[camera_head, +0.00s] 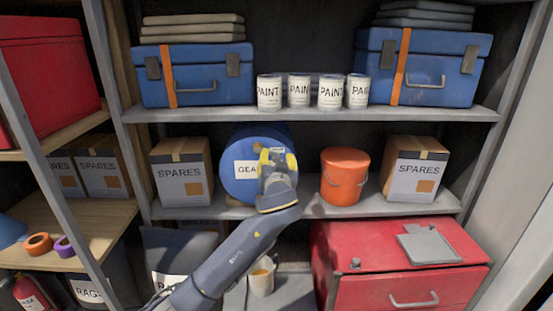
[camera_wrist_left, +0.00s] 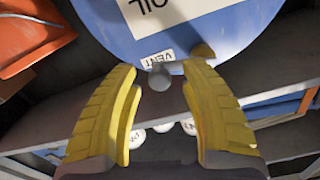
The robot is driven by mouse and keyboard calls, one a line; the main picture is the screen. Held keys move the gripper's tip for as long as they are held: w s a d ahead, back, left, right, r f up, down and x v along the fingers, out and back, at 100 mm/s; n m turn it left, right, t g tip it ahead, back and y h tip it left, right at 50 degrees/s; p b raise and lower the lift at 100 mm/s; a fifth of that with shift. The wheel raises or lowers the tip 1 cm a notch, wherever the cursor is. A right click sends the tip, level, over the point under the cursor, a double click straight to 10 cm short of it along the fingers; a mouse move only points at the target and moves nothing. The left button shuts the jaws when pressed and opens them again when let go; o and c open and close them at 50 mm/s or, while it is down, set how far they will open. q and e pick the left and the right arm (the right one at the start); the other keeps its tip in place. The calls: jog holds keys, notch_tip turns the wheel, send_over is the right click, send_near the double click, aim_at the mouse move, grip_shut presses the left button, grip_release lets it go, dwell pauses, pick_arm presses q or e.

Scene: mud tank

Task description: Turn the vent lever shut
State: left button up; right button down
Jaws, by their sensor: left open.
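The blue drum (camera_head: 243,186), with a white label partly reading "GEA", lies on the middle shelf, its round end facing me. My left gripper (camera_head: 278,158) is in front of the upper right of that end and hides part of it. In the left wrist view, the drum end (camera_wrist_left: 105,35) carries a small "VENT" label (camera_wrist_left: 157,58). The vent lever (camera_wrist_left: 160,78) shows as a grey rounded end beside the label, with a brass-coloured part close by. My open yellow fingers (camera_wrist_left: 160,85) stand on either side of the grey end; contact cannot be told. My right gripper is not seen.
An orange bucket (camera_head: 345,178) stands right of the drum, with a spares box (camera_head: 415,170) beyond it. Another spares box (camera_head: 181,175) stands to the left. Paint cans (camera_head: 331,92) line the shelf above. A red chest (camera_head: 375,255) is below right.

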pick_arm(q)
jog(key=shift+w, duration=0.45)
jog(key=shift+o, duration=0.2)
grip_shut()
